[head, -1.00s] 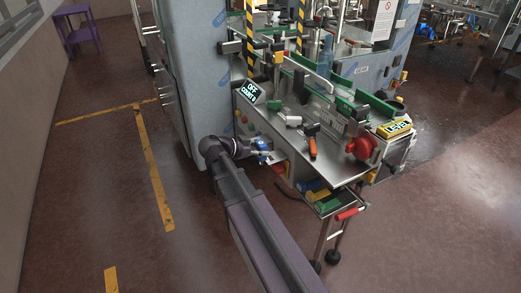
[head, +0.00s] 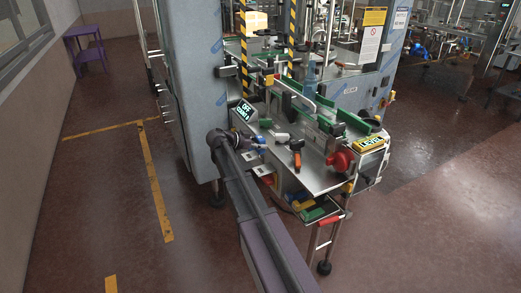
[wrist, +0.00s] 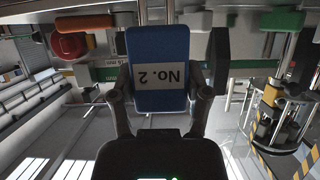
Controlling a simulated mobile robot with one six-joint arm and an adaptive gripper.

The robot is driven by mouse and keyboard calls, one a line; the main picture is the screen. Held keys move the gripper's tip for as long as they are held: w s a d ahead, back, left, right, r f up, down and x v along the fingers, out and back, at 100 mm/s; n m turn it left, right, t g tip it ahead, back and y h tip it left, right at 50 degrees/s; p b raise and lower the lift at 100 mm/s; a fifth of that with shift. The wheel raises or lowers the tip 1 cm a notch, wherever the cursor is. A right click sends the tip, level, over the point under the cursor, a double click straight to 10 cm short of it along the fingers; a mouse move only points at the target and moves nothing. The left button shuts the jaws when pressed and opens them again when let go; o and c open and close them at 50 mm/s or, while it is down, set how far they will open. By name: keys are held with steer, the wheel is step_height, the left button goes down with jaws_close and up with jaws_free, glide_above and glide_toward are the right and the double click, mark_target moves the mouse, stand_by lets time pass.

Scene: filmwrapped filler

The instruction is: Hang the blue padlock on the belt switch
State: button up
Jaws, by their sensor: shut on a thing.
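The blue padlock (wrist: 158,62) has a white label reading "No. 2", upside down in the wrist view. My gripper (wrist: 158,100) is shut on its body, one finger on each side. In the head view, my gripper (head: 254,144) is at the front left of the machine, just below the display reading "OFF" (head: 244,111). The padlock shows there only as a small blue patch (head: 257,138). I cannot tell for certain which part is the belt switch, or whether the padlock touches anything.
A steel table (head: 315,178) carries an orange-handled tool (head: 296,157) and a red round part (head: 341,160). A yellow lit box (head: 370,143) stands at the right. A tray of coloured items (head: 313,208) hangs below.

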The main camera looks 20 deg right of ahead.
mark_target(260, 158)
steer(key=shift+d, duration=0.1)
stand_by(0.4)
steer(key=shift+f+b, duration=0.35)
steer(key=shift+f+b, duration=4.35)
steer(key=shift+f+b, duration=0.4)
steer(key=o, duration=1.3)
steer(key=shift+r, duration=0.2)
